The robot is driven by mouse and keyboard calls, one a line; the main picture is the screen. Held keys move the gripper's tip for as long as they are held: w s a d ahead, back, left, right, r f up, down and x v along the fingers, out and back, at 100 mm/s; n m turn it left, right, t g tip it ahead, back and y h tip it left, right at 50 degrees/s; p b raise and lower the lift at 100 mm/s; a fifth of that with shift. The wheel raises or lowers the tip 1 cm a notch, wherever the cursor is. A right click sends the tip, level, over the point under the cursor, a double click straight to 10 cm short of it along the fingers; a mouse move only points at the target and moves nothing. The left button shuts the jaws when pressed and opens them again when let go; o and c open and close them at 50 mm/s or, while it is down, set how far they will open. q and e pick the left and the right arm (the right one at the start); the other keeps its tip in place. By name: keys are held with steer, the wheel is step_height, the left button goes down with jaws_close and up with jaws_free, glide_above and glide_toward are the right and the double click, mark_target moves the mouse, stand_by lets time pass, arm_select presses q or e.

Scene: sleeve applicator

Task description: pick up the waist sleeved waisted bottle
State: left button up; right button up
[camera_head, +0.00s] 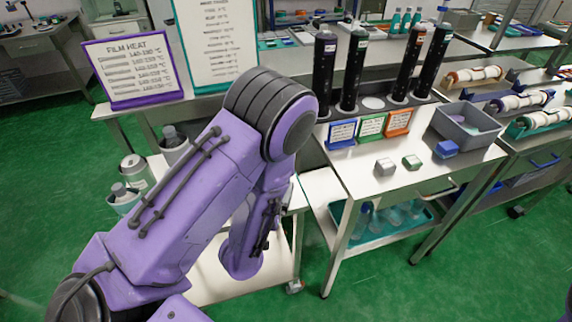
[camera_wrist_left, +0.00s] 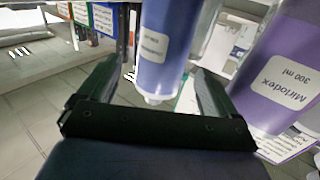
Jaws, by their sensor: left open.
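In the left wrist view my left gripper (camera_wrist_left: 162,76) is open. A bottle with a blue sleeve and a small white label (camera_wrist_left: 165,40) shows between and beyond its fingers, with its narrow pale end towards the gripper. I cannot tell whether the fingers are around it or short of it, or whether its body is waisted. A purple-sleeved bottle (camera_wrist_left: 285,75) labelled "Mirlodex 300 ml" stands to the right of the right finger. In the head view my purple left arm hides these bottles and most of the gripper. My right gripper is out of view.
A steel cart (camera_head: 345,185) at right carries tall dark tubes (camera_head: 354,68), small coloured signs (camera_head: 370,126) and a grey bin (camera_head: 465,127). A "Film heat" sign (camera_head: 135,70) stands behind my arm. Bottles in cups (camera_head: 124,195) stand left of it. Green floor lies around.

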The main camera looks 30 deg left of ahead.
arm_select(q)
steer(key=p+x, duration=0.1)
steer(key=x, duration=0.1)
steer(key=p+x, duration=0.1)
steer(key=x, duration=0.2)
steer(key=r+p+x, duration=0.1)
steer(key=x, duration=0.2)
steer(key=shift+w+a+f, duration=0.15)
steer(key=shift+w+a, duration=0.15)
steer(key=shift+d, duration=0.1)
steer(key=c, duration=1.3)
